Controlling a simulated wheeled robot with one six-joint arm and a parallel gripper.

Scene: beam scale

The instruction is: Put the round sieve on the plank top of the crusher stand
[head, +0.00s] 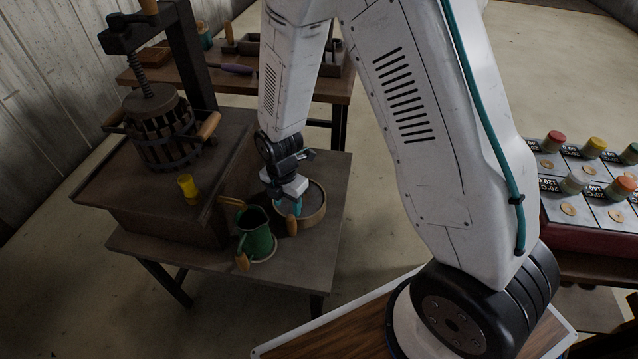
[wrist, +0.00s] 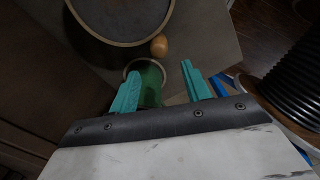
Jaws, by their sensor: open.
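The round sieve (head: 317,214) is a shallow hoop with a pale wooden rim, lying on the low table (head: 334,180). Its dark disc and rim show at the top of the wrist view (wrist: 125,43), with a wooden knob (wrist: 159,46) at its edge. My gripper (head: 294,208) is above the sieve's near left side in the head view. Its teal fingers are spread with nothing gripped in the wrist view (wrist: 161,70). The likely crusher stand is the brown wooden box with a plank top (head: 225,139) at left; I cannot tell for certain.
A green jug (head: 256,236) with wooden handles stands close left of my gripper. A screw press with a slatted basket (head: 165,145) and a yellow cup (head: 188,187) stand on the box. A bench (head: 335,88) is behind. Jars (head: 554,141) stand at right.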

